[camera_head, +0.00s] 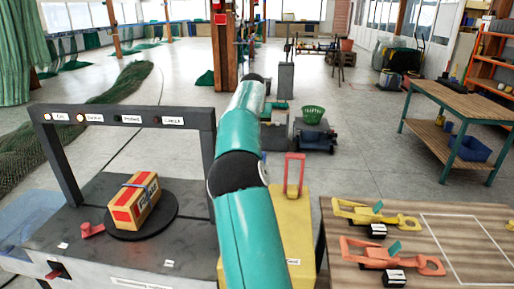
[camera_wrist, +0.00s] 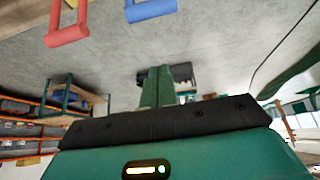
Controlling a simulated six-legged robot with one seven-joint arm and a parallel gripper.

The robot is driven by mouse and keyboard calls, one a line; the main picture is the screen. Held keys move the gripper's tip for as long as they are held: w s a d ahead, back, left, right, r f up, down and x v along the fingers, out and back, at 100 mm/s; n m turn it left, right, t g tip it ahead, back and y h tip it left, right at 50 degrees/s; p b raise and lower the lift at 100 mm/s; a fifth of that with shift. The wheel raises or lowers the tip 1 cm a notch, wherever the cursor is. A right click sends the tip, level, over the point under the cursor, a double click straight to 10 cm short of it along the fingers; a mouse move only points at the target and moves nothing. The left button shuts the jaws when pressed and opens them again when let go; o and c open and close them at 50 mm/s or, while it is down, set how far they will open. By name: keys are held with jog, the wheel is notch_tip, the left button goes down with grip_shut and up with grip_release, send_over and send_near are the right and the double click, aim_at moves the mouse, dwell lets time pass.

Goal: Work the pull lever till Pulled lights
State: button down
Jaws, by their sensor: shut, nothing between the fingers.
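A red U-shaped handle (camera_head: 294,176) stands upright on a yellow housing (camera_head: 292,222), just right of my teal arm in the head view. In the wrist view, a red U-shaped handle (camera_wrist: 67,24) and a blue one (camera_wrist: 150,9) show at the top edge. I cannot tell for sure which is the pull lever. My gripper (camera_wrist: 158,86) shows green fingers close together, shut and empty, apart from both handles. The arm hides it in the head view. Several labelled lamps sit on the dark arch (camera_head: 120,114); the writing is too small to read surely, and no lamp is clearly lit as Pulled.
A strapped carton (camera_head: 137,203) sits on a round dark plate under the arch, beside a small red knob (camera_head: 91,230). At right, a wooden table (camera_head: 455,225) holds a yellow tool (camera_head: 372,215) and an orange tool (camera_head: 388,257). Open floor lies beyond.

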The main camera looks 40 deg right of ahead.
jog(key=x, duration=1)
jog(key=shift+s+a+f, duration=0.2)
jog(key=shift+s+a, duration=0.45)
jog(key=shift+a, duration=0.15)
jog(key=shift+s+a+f, duration=0.25)
jog(key=shift+s+a, duration=0.4)
jog(key=shift+a, duration=0.15)
